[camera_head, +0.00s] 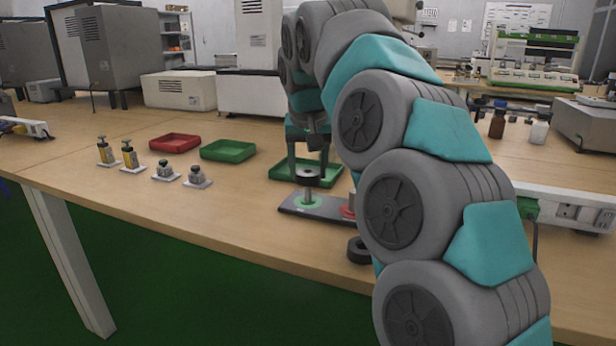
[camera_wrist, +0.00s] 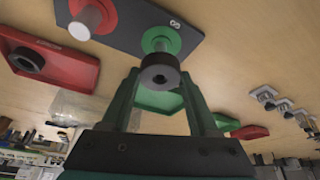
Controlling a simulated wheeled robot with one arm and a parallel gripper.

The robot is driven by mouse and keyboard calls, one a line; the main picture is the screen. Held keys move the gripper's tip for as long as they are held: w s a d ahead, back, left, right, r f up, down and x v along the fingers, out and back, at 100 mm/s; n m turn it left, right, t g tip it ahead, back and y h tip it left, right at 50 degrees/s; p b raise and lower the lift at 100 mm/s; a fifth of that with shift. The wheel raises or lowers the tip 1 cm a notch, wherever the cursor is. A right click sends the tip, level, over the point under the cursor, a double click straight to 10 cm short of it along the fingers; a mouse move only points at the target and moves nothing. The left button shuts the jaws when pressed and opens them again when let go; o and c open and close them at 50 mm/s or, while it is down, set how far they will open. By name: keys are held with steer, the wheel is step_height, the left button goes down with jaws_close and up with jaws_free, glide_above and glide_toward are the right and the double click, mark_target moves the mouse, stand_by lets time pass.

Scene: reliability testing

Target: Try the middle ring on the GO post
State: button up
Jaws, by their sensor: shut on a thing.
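My gripper (camera_head: 308,165) points down and is shut on a black ring (camera_head: 307,178). The ring is right over the upright metal GO post (camera_head: 307,195), which stands on a green disc on the dark plate (camera_head: 327,210). In the wrist view the ring (camera_wrist: 160,73) sits between the fingertips, in line with the post (camera_wrist: 160,44), whose lower part shows below it. I cannot tell whether the ring is around the post's tip or just above it. A second black ring (camera_head: 358,250) lies on the table in front of the plate.
A second post on a red disc (camera_wrist: 90,19) stands on the same plate. A red tray (camera_wrist: 70,69) holds another black ring (camera_wrist: 27,60). A green tray (camera_head: 278,171) lies behind the plate.

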steer(key=shift+r+p, duration=0.95)
steer(key=shift+r, duration=0.5)
